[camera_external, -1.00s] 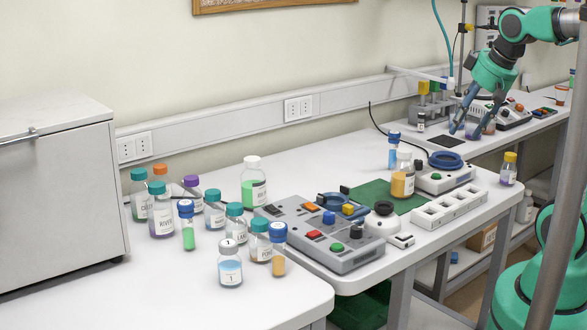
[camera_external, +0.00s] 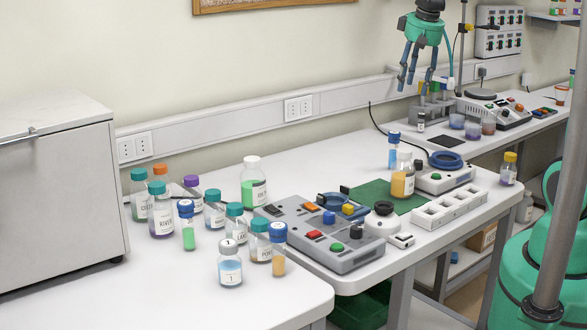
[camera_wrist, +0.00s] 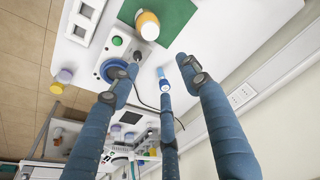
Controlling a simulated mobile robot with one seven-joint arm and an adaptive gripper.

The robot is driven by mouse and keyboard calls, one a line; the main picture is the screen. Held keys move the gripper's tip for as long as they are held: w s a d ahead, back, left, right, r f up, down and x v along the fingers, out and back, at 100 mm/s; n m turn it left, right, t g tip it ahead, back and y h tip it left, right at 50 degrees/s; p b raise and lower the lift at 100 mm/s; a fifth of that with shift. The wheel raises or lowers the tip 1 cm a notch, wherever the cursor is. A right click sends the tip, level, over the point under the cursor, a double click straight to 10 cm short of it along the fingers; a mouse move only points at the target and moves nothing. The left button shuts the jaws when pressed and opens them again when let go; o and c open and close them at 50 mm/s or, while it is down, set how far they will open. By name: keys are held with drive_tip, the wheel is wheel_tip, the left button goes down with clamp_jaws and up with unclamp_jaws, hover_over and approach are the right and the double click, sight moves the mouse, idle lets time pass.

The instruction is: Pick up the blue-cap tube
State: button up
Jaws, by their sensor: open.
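A tube with a blue cap and light blue content (camera_external: 393,150) stands upright near the back edge of the middle bench, beside a green mat. In the wrist view the blue-cap tube (camera_wrist: 164,82) appears between the spread fingers. My gripper (camera_external: 415,80) is open and empty, pointing down, high above the bench behind and right of this tube; its fingers also show in the wrist view (camera_wrist: 160,78). Two other blue-cap tubes stand on the front bench: one with green content (camera_external: 187,227) and one with amber content (camera_external: 278,250).
An amber bottle (camera_external: 403,178) stands just in front of the tube on the green mat (camera_external: 365,196). A device with a blue ring (camera_external: 445,162) is to its right. A white slotted rack (camera_external: 450,207) lies nearer. Several capped bottles crowd the front bench. The wall is close behind.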

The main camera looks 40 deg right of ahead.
drive_tip(key=w+d+f+m+g+p, duration=0.1)
drive_tip(key=w+d+f+p, duration=0.15)
drive_tip(key=w, duration=0.25)
drive_tip(key=w+d+f+g+p, duration=0.1)
drive_tip(key=w+d+f+p, duration=0.1)
drive_tip(key=w+d+f, duration=0.3)
drive_tip(key=m+p, duration=0.1)
drive_tip(key=p, duration=0.4)
hover_over(393, 155)
drive_tip(key=w+d, duration=0.1)
drive_tip(key=shift+g, duration=0.4)
drive_tip(key=f, duration=0.8)
drive_tip(key=shift+w, duration=0.2)
drive_tip(key=shift+d+f, duration=0.1)
drive_tip(key=shift+f, duration=0.05)
wheel_tip(393, 155, down, 8)
drive_tip(key=shift+f+b, duration=0.25)
drive_tip(key=shift+b, duration=0.1)
drive_tip(key=shift+f, duration=0.15)
drive_tip(key=shift+s+f, duration=0.2)
drive_tip(key=shift+f, duration=2.3)
